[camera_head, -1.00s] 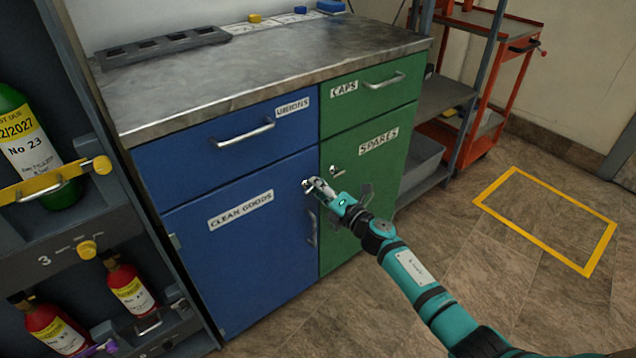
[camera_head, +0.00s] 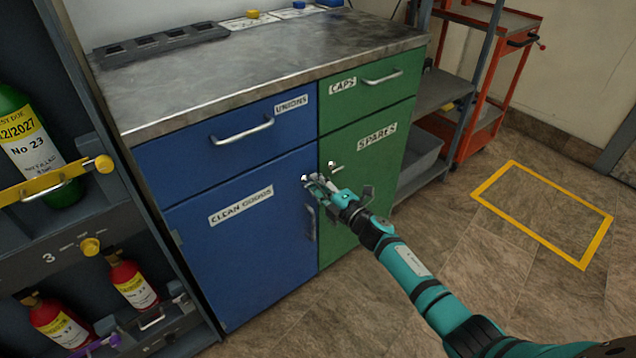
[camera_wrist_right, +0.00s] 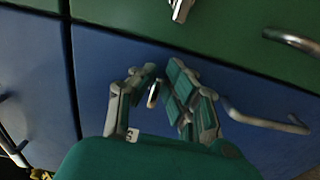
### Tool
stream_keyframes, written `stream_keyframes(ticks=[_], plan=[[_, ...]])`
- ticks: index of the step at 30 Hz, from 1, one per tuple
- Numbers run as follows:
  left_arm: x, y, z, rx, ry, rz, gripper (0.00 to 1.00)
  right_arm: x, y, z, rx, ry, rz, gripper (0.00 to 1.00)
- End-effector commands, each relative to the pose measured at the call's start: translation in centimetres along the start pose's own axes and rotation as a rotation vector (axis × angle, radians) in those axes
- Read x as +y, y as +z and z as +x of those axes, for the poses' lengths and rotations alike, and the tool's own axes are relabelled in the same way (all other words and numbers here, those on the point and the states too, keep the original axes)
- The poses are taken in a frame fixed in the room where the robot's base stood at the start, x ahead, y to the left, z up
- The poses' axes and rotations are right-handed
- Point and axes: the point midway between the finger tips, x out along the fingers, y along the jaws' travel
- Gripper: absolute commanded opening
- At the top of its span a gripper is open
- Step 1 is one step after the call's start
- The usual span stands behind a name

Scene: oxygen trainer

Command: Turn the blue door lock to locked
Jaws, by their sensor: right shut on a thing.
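The blue door (camera_head: 255,262) labelled CLEAN GOODS is closed. Its small metal lock (camera_head: 305,178) sits near the door's upper right corner. My right gripper (camera_head: 317,184) reaches it from the lower right and is shut on the lock's key piece. In the right wrist view, the lock's thin metal piece (camera_wrist_right: 153,95) stands between the two fingers of my right gripper (camera_wrist_right: 160,88). The fingers partly hide the lock, so I cannot tell its exact turn. My left gripper is not in view.
The blue door's handle (camera_head: 310,223) is just below my right gripper. The green SPARES door (camera_head: 375,170) with its own lock (camera_head: 333,168) is to the right. A cylinder rack (camera_head: 75,262) stands at the left. Open floor lies at the right.

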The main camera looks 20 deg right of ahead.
Motion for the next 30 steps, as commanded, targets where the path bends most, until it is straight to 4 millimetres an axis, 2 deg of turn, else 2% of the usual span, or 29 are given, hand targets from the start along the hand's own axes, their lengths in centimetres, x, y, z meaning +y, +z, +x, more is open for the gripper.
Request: stream_keyframes(ticks=[6, 7, 12, 23, 26, 30], plan=[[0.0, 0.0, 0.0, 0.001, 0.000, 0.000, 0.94, 0.1, 0.0, 0.0, 0.000, 0.002, 0.003, 0.00], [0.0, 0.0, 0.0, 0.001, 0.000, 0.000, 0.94, 0.1, 0.0, 0.0, 0.000, 0.002, 0.003, 0.12], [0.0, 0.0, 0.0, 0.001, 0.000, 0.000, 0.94, 0.1, 0.0, 0.0, 0.000, 0.001, 0.001, 0.34], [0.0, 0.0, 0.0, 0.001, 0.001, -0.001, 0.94, -0.1, 0.0, -0.6, -0.001, -0.001, -0.001, 0.35], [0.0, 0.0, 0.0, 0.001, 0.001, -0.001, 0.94, -0.2, 0.1, -1.9, -0.001, -0.002, -0.003, 0.35], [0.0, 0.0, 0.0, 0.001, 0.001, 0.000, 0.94, -0.2, 0.0, -4.7, 0.000, -0.003, -0.003, 0.35]])
